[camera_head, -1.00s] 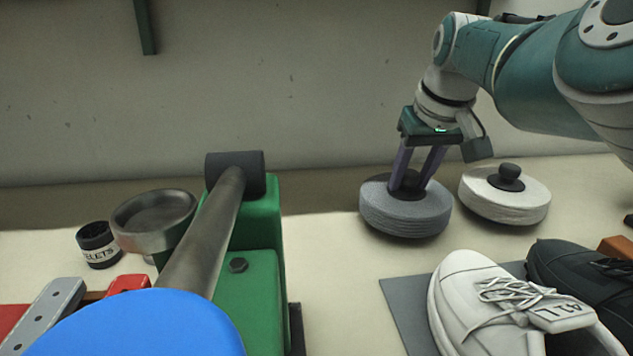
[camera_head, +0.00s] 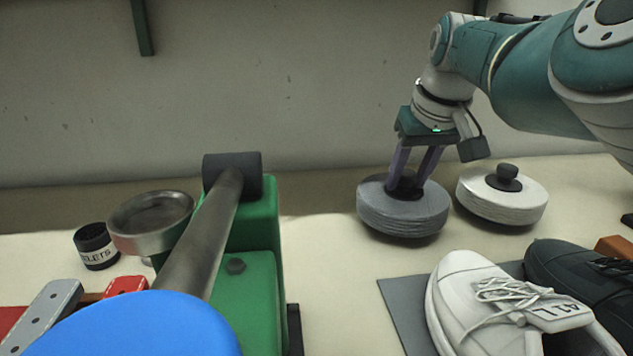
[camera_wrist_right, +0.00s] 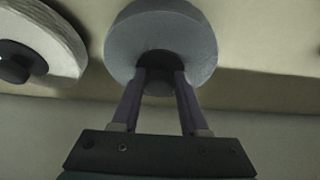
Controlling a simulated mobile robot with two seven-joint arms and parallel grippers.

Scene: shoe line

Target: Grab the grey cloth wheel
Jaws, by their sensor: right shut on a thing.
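The grey cloth wheel (camera_head: 402,217) is a thick disc with a dark knob in its centre, on the bench at the right of the head view. My right gripper (camera_head: 407,186) comes down from above and is shut on the wheel's dark knob. In the right wrist view the grey wheel (camera_wrist_right: 160,35) lies straight beyond my fingers (camera_wrist_right: 160,82), which are on both sides of the dark knob. Whether the wheel's underside touches the bench is hard to tell. My left gripper is not in view.
A white wheel (camera_head: 502,199) with a dark knob stands just right of the grey one. A white shoe (camera_head: 470,305) and a dark shoe (camera_head: 575,275) lie in front on a grey mat (camera_head: 400,310). A green machine (camera_head: 262,235), a metal dish (camera_head: 150,222) and a black jar (camera_head: 96,246) stand left.

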